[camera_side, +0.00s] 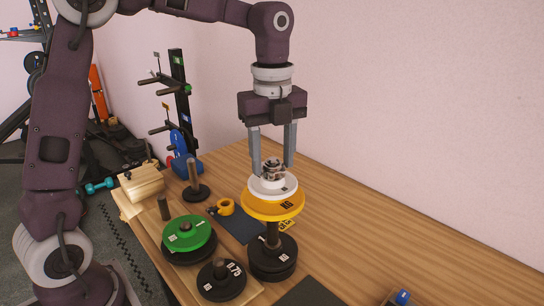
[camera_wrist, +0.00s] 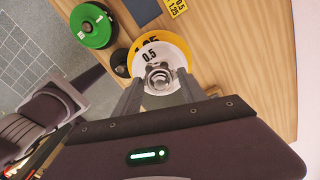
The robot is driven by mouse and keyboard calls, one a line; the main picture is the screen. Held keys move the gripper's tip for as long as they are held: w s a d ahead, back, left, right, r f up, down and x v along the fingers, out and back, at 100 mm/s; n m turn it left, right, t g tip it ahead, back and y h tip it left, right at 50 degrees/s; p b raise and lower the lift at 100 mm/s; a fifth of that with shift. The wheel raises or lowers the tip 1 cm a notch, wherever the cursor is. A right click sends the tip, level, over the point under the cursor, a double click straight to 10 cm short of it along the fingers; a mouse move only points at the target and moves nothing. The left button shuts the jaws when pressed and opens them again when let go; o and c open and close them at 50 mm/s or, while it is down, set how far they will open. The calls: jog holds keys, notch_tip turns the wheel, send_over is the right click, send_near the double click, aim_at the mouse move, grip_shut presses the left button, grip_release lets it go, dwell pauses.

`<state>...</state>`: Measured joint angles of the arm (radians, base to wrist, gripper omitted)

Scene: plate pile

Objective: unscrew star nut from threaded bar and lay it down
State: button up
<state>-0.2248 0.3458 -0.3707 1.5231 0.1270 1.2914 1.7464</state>
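The star nut (camera_side: 272,169) is a small metallic knob on top of a loaded post, directly above a white plate (camera_side: 262,187). It also shows in the wrist view (camera_wrist: 158,76). My gripper (camera_side: 273,168) points straight down over it, with one finger on each side of the nut. Small gaps show between the fingers and the nut, so the gripper looks open around it. In the wrist view the fingers (camera_wrist: 160,80) flank the nut. The threaded bar is mostly hidden by the nut and plates.
A yellow plate (camera_side: 253,209) lies under the white one, above black plates (camera_side: 272,268). A green plate (camera_side: 190,236) on a black one and a smaller black plate (camera_side: 221,290) stand left. A dark mat (camera_side: 310,294) lies in front. The wooden table (camera_side: 370,225) is clear at right.

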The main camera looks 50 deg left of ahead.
jog(key=shift+s, duration=0.15)
jog(key=c, duration=0.5)
jog(key=n, duration=1.7)
jog(key=o, duration=1.4)
